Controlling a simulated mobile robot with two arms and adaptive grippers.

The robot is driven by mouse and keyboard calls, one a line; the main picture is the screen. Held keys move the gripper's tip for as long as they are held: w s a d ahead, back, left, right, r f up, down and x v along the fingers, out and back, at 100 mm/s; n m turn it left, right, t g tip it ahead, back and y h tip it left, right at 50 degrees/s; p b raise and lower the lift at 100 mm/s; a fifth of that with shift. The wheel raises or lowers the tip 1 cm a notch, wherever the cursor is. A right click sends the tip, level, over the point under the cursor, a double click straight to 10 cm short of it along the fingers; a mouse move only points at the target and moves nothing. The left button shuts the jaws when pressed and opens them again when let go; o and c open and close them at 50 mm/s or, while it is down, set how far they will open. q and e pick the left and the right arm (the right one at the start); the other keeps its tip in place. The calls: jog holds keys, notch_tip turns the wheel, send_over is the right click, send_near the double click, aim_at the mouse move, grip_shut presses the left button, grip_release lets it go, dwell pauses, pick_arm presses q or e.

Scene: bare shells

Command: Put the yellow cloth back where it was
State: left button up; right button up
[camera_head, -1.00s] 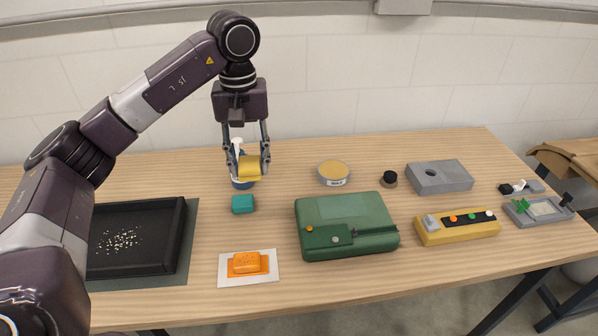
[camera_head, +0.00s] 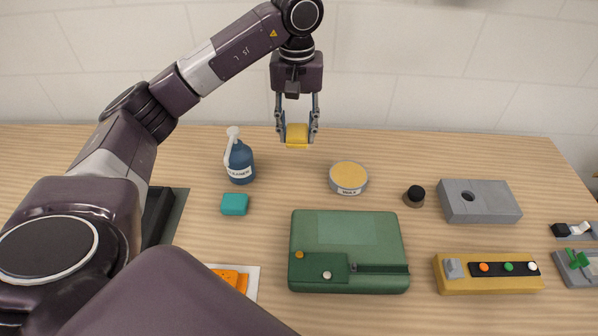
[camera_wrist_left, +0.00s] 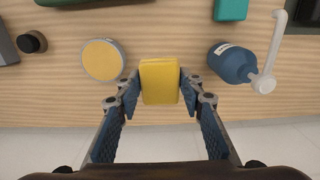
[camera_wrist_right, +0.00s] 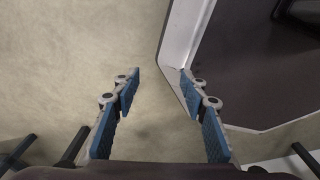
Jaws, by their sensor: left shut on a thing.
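The yellow cloth (camera_head: 297,137) is a small folded block between the fingers of my left gripper (camera_head: 297,130). That gripper is shut on it and holds it over the back part of the table, between the blue cleaner bottle and the round tin. In the left wrist view the cloth (camera_wrist_left: 160,82) sits between both blue finger pads (camera_wrist_left: 160,90). My right gripper (camera_wrist_right: 158,82) shows only in its own wrist view; its fingers are apart with nothing between them, over the floor.
A blue cleaner bottle (camera_head: 240,163) stands left of the cloth, a round wax tin (camera_head: 348,177) right. A teal block (camera_head: 235,204), green case (camera_head: 347,235), dark knob (camera_head: 414,196), grey block (camera_head: 480,202) and yellow button box (camera_head: 489,274) stand nearer. Bare wood (camera_head: 290,181) lies between bottle and tin.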

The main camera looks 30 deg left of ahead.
pick_arm(q)
send_over(298, 181)
notch_tip(298, 181, down, 5)
notch_tip(298, 181, down, 4)
jog(key=shift+f+p, duration=0.1)
jog(key=shift+p, duration=0.7)
jog(key=shift+f, duration=0.25)
notch_tip(298, 181, down, 4)
jog(key=shift+p, duration=0.45)
jog(key=shift+f, duration=0.25)
jog(key=o, duration=1)
pick_arm(e)
jog(key=shift+w+a+r, duration=0.25)
jog(key=shift+w+r, duration=0.85)
jog(key=shift+r, duration=0.15)
